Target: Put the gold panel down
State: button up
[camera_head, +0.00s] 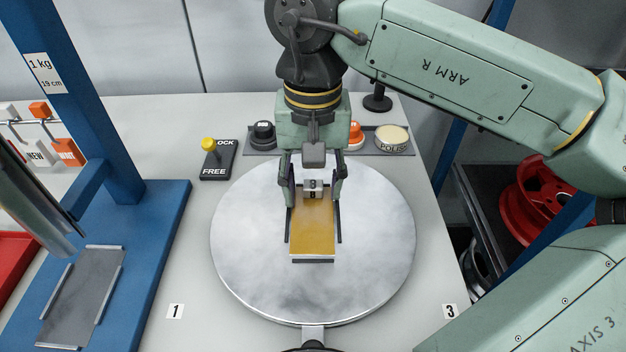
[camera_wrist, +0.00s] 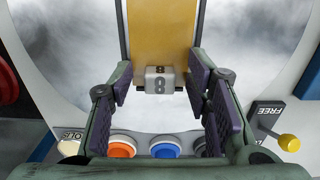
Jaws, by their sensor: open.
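The gold panel (camera_head: 312,232) lies flat on the round silver turntable (camera_head: 245,260), between dark side rails and a strip at its near end. A grey block marked 8 (camera_head: 313,188) sits at its far end; the wrist view shows the block (camera_wrist: 159,80) and the panel (camera_wrist: 158,35) too. My gripper (camera_head: 313,198) is open, its fingers on either side of the block. In the wrist view, gaps show between the block and the purple finger pads (camera_wrist: 160,84). Part of the panel's far end is hidden by my gripper.
A lever marked FREE (camera_head: 216,160) and several round buttons (camera_head: 263,135) stand behind the turntable. A blue stand (camera_head: 150,215) with a grey plate (camera_head: 82,295) is at left. A red wheel (camera_head: 525,200) is on a shelf at right. The bench front is clear beside the turntable.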

aim_at(313, 190)
notch_tip(313, 190, up, 12)
jog(key=b, duration=0.1)
